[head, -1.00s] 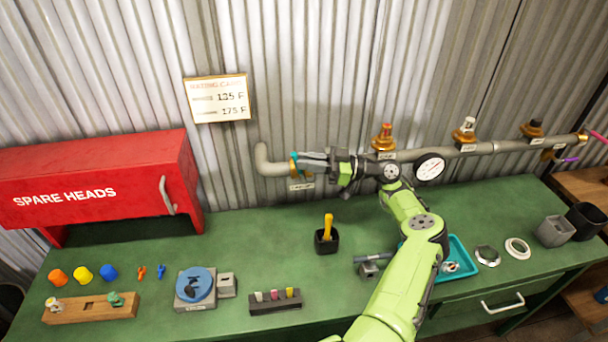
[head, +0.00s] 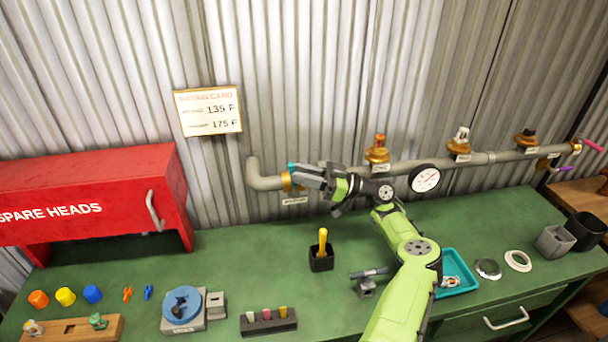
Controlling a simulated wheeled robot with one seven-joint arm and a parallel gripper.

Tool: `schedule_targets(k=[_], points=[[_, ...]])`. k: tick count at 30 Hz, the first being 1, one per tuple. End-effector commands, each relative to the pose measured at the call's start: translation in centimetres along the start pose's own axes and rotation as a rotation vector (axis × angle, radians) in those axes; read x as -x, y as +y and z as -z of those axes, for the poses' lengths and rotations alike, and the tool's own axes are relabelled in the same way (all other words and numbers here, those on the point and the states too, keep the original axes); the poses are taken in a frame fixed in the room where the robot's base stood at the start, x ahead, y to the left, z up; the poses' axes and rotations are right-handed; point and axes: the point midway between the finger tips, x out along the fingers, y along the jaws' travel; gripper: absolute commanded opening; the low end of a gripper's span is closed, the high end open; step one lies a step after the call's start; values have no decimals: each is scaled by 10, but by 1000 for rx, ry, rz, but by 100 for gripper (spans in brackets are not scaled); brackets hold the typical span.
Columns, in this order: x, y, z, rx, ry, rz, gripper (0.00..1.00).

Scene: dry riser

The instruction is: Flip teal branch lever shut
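The teal branch lever (head: 292,167) shows only as a small teal part above a brass valve (head: 287,182) at the left end of the grey pipe. The rest of it is hidden behind my gripper. My gripper (head: 301,178) reaches in from the right, with its grey fingers right at the valve and over the lever. I cannot tell whether the fingers touch the lever or how far apart they are. A small label hangs below the valve.
The pipe (head: 465,163) runs along the corrugated wall with several brass fittings and a round gauge (head: 424,179). Below stand a black holder (head: 321,262) with a yellow-handled tool and a teal tray (head: 467,287). A red cabinet (head: 90,195) is at left.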

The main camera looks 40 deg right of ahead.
Motion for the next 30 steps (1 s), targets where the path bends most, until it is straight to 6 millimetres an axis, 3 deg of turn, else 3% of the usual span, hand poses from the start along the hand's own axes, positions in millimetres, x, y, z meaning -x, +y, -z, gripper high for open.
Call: schedule_targets(k=[7, 10, 25, 30], points=[[2, 0, 0, 2, 1, -1, 26], [13, 1, 0, 2, 4, -3, 26], [128, 1, -3, 1, 3, -7, 26], [152, 1, -1, 2, -1, -4, 26]])
